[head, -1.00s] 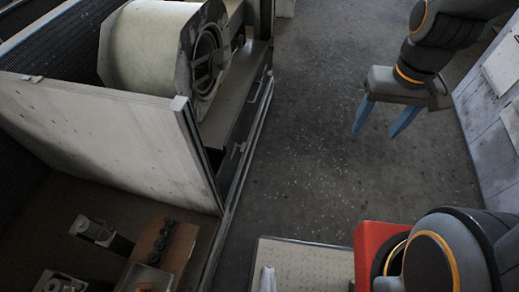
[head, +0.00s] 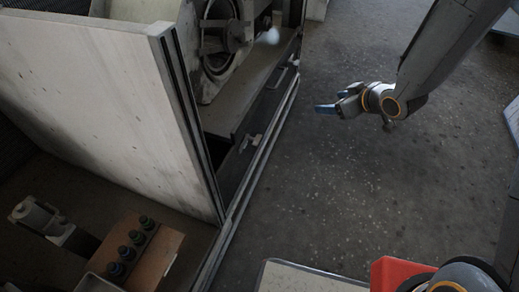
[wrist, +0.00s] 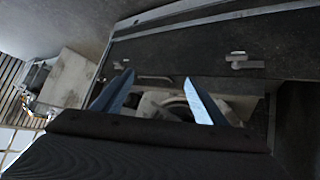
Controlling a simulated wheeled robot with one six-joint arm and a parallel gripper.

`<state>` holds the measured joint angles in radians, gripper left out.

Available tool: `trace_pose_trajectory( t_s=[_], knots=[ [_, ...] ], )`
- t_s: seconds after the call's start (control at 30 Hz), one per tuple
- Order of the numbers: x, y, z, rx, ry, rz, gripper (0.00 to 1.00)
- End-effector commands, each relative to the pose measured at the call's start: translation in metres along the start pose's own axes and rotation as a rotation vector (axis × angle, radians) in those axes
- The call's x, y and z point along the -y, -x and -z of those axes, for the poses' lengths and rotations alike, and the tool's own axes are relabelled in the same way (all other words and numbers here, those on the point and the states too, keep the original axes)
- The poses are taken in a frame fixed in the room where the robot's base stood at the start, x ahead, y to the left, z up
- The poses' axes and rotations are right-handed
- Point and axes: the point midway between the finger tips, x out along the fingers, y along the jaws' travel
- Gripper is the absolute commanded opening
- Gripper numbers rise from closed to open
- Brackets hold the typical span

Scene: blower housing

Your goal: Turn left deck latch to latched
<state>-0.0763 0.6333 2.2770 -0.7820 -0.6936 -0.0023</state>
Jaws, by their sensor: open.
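Two small pale latches sit on the dark front edge of the blower deck (head: 228,118). The nearer one, which I take as the left deck latch (head: 251,142), is low beside the pale panel; it appears to show in the wrist view (wrist: 240,62) right of my fingers. The other latch (head: 283,76) is farther along the edge; a dark handle-like part (wrist: 155,78) shows between the fingertips. My gripper (head: 320,108) is open and empty, its blue fingers pointing left toward the deck, apart from both latches. They also show in the wrist view (wrist: 158,76).
The blower housing (head: 217,45) stands on the deck. A tall pale panel (head: 110,105) divides it from a lower bay, where a brown block (head: 140,255) carries several dark knobs. Open grey floor (head: 350,190) lies right of the deck. A red part (head: 395,272) is at the bottom.

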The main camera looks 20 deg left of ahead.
Motion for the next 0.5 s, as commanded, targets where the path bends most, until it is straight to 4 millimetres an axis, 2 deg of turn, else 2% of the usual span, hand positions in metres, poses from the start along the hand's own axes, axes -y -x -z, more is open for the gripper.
trace_pose_trajectory(
  t_s=[0.03,0.2,0.4,0.5],
  knots=[
    [0.01,-0.029,-0.012,-0.044,0.021,0.039,0.66],
    [0.051,-0.087,-0.022,-0.219,0.086,0.184,0.66],
    [0.106,-0.137,-0.043,-0.429,0.119,0.374,0.66],
    [0.131,-0.151,-0.055,-0.528,0.118,0.469,0.66]
  ],
)
